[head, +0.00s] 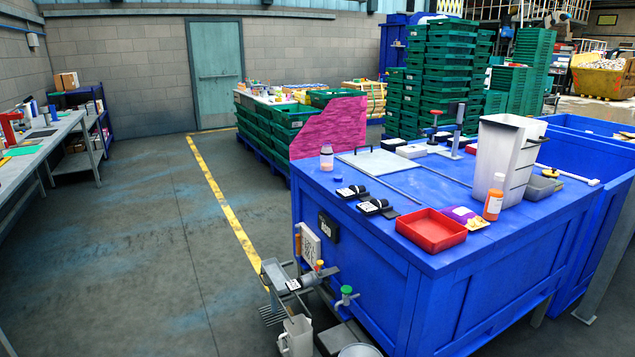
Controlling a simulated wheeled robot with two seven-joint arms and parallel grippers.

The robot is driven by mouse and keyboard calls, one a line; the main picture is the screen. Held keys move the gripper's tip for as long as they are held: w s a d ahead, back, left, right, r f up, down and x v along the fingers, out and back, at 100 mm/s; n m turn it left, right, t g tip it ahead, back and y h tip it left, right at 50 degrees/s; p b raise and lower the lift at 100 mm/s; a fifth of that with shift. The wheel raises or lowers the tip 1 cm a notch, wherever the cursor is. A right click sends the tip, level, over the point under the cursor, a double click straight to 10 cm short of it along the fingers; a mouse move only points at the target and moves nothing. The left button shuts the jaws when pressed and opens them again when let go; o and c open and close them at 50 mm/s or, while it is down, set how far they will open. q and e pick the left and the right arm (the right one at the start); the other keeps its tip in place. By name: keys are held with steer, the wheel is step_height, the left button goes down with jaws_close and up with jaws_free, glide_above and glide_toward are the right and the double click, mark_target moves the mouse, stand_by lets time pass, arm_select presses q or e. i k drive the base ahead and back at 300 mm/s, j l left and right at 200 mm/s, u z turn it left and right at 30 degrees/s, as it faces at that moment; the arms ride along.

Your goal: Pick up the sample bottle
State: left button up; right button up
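Two bottles stand upright on the blue worktop (455,245) in the head view. A small clear bottle with a pale pinkish cap (326,158) is near the worktop's left corner, in front of the pink panel. I cannot tell from the picture which one is the sample bottle. Neither of my grippers is in view.
A red tray (431,231), two black devices (376,207) and a tall bin (506,155) share the worktop. A pink panel (330,128) rises at its back left. Grey fittings and a jug (297,337) are below its left side. The floor (140,255) to the left is clear.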

mark_target(327, 153)
steer(key=i+z, duration=0.1)
steer(key=i, duration=0.85)
steer(key=j+z, duration=0.15)
steer(key=z, duration=0.35)
steer(key=i+j, duration=0.05)
